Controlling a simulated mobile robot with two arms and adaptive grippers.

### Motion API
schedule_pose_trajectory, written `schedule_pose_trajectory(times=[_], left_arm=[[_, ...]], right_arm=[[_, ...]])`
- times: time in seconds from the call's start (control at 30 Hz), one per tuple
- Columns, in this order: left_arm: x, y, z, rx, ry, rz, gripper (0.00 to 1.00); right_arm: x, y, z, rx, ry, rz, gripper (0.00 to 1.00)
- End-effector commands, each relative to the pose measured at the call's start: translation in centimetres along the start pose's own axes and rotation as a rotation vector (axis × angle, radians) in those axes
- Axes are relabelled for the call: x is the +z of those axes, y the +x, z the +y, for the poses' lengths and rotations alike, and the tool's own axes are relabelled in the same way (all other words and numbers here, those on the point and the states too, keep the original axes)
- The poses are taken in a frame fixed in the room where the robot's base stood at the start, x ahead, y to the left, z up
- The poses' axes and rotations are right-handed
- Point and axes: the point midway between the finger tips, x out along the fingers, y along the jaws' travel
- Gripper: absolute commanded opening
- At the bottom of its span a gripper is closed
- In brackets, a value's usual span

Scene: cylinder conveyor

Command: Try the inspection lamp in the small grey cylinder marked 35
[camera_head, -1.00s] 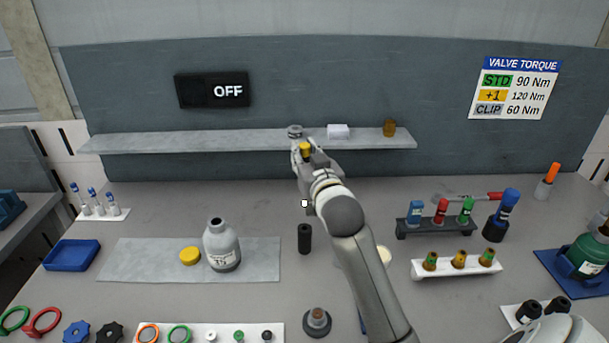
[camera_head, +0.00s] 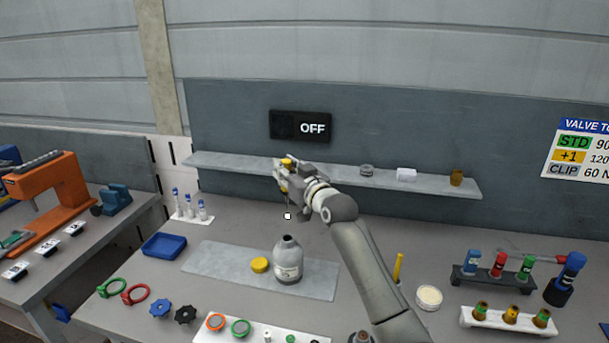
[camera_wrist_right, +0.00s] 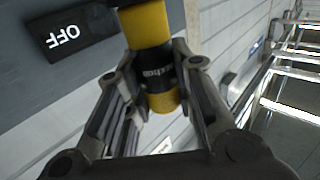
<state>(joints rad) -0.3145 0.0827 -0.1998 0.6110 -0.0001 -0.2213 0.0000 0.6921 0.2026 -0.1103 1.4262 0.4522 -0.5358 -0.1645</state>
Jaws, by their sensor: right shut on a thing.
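The small grey cylinder (camera_head: 287,266) stands upright with its dark neck open on a grey mat (camera_head: 218,263). It has a dark marking that I cannot read clearly. A yellow cap (camera_head: 260,265) lies on the mat just left of it. My right gripper (camera_head: 284,172) is shut on the yellow and black inspection lamp (camera_head: 287,160), above and behind the cylinder and apart from it. A thin stem with a small white tip hangs below the gripper. The lamp's yellow and black body fills the space between the fingers in the right wrist view (camera_wrist_right: 152,65). My left gripper is out of view.
A shelf (camera_head: 240,167) runs along the back wall, below an OFF display (camera_head: 301,127). A blue tray (camera_head: 164,246) lies left of the mat. Racks with colored pieces stand at the right, including a dark rack (camera_head: 492,279). A white lidded disc (camera_head: 429,296) lies right of my arm.

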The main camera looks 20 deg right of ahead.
Motion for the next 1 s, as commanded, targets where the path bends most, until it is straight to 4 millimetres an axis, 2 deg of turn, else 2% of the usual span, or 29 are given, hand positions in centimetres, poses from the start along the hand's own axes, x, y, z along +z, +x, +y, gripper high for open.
schedule_pose_trajectory(times=[0.17, 0.33, 0.7, 1.0], left_arm=[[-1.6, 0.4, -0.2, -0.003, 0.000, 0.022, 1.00], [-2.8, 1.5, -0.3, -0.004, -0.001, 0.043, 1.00], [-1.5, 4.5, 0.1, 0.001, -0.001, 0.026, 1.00], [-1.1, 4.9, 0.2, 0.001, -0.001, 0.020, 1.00]], right_arm=[[0.3, 0.3, -0.2, -0.006, 0.000, 0.003, 0.00], [1.6, 0.3, -0.2, -0.006, 0.001, 0.002, 0.00], [5.5, 0.2, -0.1, -0.005, 0.000, 0.001, 0.00], [6.3, 0.3, -0.2, -0.005, 0.000, 0.003, 0.00]])
